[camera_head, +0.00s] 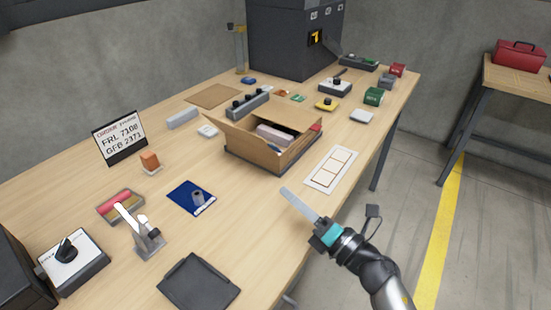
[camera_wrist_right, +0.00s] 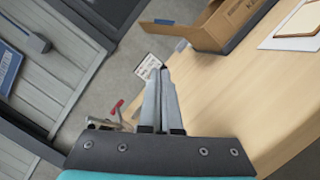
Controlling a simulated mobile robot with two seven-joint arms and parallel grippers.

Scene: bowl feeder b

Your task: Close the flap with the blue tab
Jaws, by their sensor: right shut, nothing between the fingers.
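An open brown cardboard box (camera_head: 265,161) stands mid-table in the head view, with at least its left flap (camera_head: 228,138) spread outward and pale items inside. The box (camera_wrist_right: 232,22) also shows at the top of the right wrist view. There a flap (camera_wrist_right: 186,29) sticks out from it, with a small blue tab (camera_wrist_right: 181,45) at its edge. I cannot make out the blue tab in the head view. My right gripper (camera_head: 285,191) is shut and empty over the table, in front of the box and apart from it. Its fingers also show in the wrist view (camera_wrist_right: 158,74). My left gripper is out of view.
A white card with frames (camera_head: 331,169) lies right of the box. A blue mat (camera_head: 188,193) with a small cylinder and a dark tray (camera_head: 199,283) lie to the left and front. A grey control bar (camera_head: 248,106) stands behind the box. Bare table lies before the box.

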